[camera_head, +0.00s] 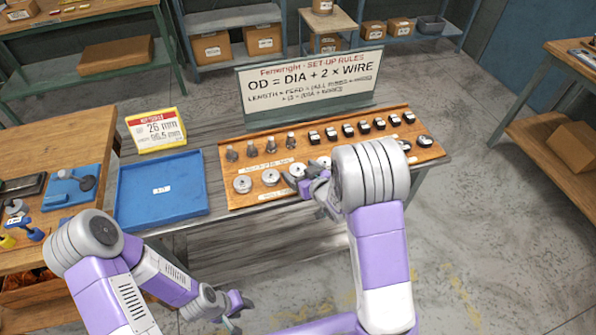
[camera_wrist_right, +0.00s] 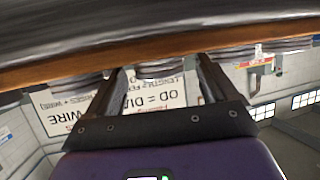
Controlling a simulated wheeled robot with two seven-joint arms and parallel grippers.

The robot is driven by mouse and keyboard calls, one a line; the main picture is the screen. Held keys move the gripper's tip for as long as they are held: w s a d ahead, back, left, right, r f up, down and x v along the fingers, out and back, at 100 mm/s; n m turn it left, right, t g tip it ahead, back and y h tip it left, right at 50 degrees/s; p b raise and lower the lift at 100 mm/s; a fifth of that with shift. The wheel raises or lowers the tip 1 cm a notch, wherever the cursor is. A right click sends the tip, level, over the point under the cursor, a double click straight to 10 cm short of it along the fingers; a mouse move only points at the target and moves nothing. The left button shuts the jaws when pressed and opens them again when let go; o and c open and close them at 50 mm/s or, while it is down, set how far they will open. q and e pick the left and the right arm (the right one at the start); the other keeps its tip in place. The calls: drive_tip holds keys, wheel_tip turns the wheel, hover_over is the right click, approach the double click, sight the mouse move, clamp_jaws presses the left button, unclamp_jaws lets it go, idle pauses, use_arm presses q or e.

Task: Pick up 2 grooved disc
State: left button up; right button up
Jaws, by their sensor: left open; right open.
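Several silvery grooved discs stand in the front row of the wooden board, including one at the left end (camera_head: 242,184), one beside it (camera_head: 270,177) and a third (camera_head: 297,170) by my right gripper. I cannot read which is number 2. My right gripper (camera_head: 302,184) is open at the front of the row, and its arm hides part of the board. In the right wrist view, a disc edge (camera_wrist_right: 160,73) shows between the two open fingers; contact cannot be told. My left gripper (camera_head: 242,304) is open and empty, low in front of the bench.
The wooden board (camera_head: 234,202) also holds grey pegs (camera_head: 252,149) and several black-and-white pieces (camera_head: 348,130). A rules sign (camera_head: 312,85) stands behind it. A blue tray (camera_head: 160,205) lies left, with a yellow-framed order card (camera_head: 156,130) behind it.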

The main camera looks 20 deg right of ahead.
drive_tip(key=shift+w, duration=0.1)
drive_tip(key=c, duration=1.4)
drive_tip(key=shift+r, duration=0.1)
